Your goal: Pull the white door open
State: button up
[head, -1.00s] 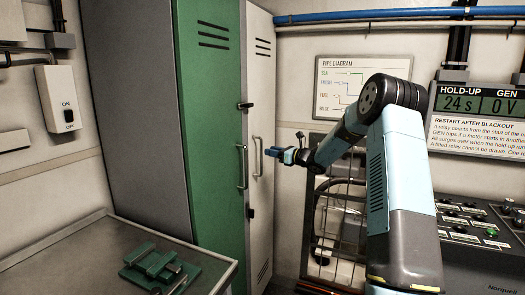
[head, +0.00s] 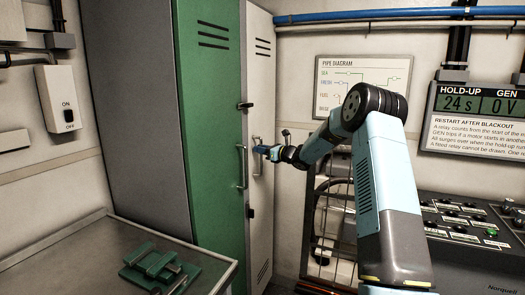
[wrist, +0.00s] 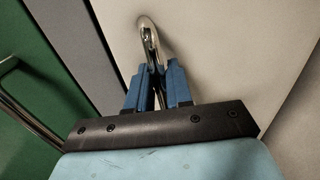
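The white door (head: 260,90) is the narrow right-hand door of the tall cabinet and looks closed. Its upright metal handle (head: 257,158) is on the door's left part. My gripper (head: 262,150) is at that handle, its blue fingers pointing at the door. In the wrist view, the handle (wrist: 149,35) runs down between the two fingers (wrist: 158,80), one on each side. The fingers stand a little apart, and a narrow gap shows beside the handle. The handle's lower part is hidden by my gripper.
A green door (head: 212,120) with its own handle (head: 241,167) is left of the white door. A workbench (head: 60,258) with a green vice-like fixture (head: 160,268) stands front left. A wire rack (head: 330,215) and a control panel (head: 470,225) are to the right.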

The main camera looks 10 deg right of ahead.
grip_shut()
